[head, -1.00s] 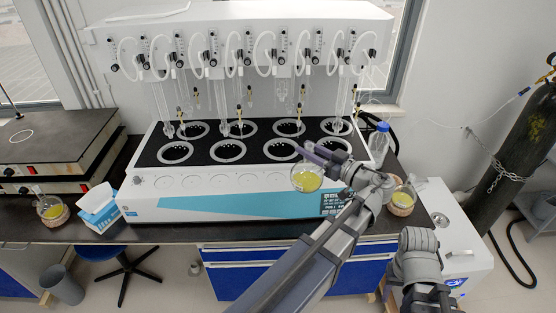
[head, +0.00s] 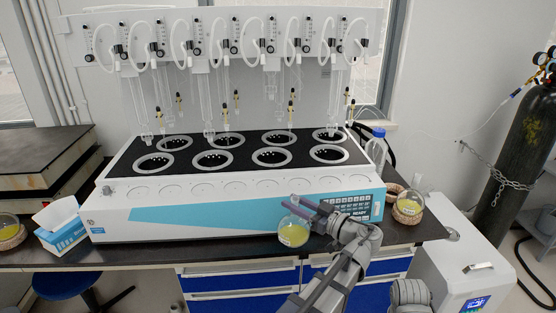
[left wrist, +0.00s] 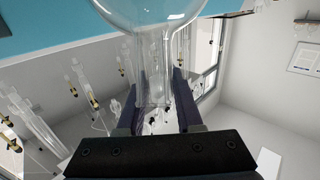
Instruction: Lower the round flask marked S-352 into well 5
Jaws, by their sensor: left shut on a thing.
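The round flask (head: 293,233) holds yellow liquid and bears a small white label, too small to read. My left gripper (head: 311,211) is shut on its neck, in front of the distiller's lower front edge. The left wrist view shows the clear flask neck (left wrist: 153,75) between the two dark fingers of my left gripper (left wrist: 158,105). The distiller (head: 160,214) has two rows of open round wells, such as a front-row well (head: 271,150). No well numbers are readable. Part of my right arm shows at the bottom, but its gripper is out of view.
Glass tubes (head: 207,110) hang over the wells. A yellow-filled flask (head: 408,208) stands on the right of the bench, near a clear bottle (head: 376,148) with a blue cap. Another flask (head: 9,228) and a tissue box (head: 62,236) are on the left.

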